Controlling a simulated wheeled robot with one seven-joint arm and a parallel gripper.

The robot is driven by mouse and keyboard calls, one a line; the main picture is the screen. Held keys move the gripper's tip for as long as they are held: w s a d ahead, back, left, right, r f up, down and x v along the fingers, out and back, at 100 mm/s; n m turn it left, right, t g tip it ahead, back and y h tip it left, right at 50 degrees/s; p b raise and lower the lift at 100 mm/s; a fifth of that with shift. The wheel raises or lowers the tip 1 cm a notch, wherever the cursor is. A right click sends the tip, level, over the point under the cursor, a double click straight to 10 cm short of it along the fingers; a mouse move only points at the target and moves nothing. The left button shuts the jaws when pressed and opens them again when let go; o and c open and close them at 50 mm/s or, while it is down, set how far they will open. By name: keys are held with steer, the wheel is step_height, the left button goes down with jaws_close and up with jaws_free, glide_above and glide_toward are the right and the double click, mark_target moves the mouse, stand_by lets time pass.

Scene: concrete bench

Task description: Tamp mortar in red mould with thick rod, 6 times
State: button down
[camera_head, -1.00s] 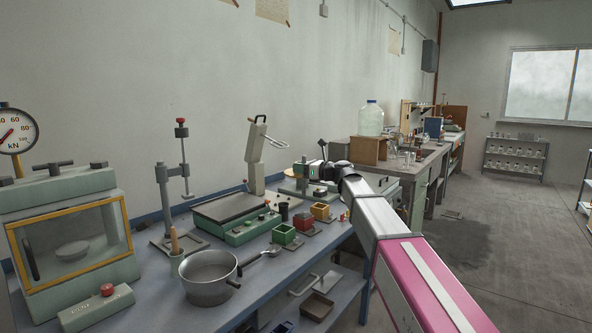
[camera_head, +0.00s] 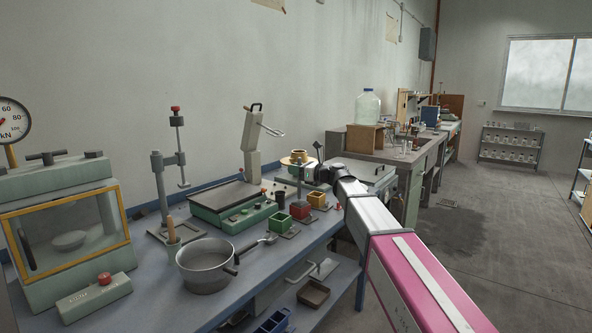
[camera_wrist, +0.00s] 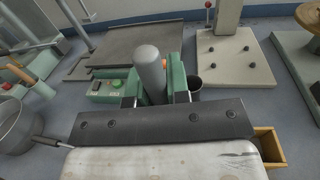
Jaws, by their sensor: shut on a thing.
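My gripper (camera_wrist: 158,92) is shut on a thick grey rod (camera_wrist: 148,70), which stands near upright between the green-padded fingers in the wrist view. Its lower end is hidden. In the head view my gripper (camera_head: 312,174) is above the bench, behind the moulds. The red mould (camera_head: 300,210) sits on the bench between a green mould (camera_head: 278,227) and a yellow mould (camera_head: 318,201). I cannot make out the mortar in it. The red mould does not show in the wrist view, where the yellow mould (camera_wrist: 271,146) shows at lower right.
A green-based device with a dark plate (camera_head: 227,195) stands left of the moulds. A dark cup (camera_head: 279,200) is close behind them. A metal pot (camera_head: 205,268) and a spoon (camera_head: 262,241) lie nearer. A round brass-coloured piece (camera_head: 299,158) stands behind the gripper.

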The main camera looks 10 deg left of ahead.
steer(key=shift+w+d, duration=0.1)
steer(key=shift+w, duration=0.15)
stand_by(0.8)
steer(key=shift+d, duration=0.1)
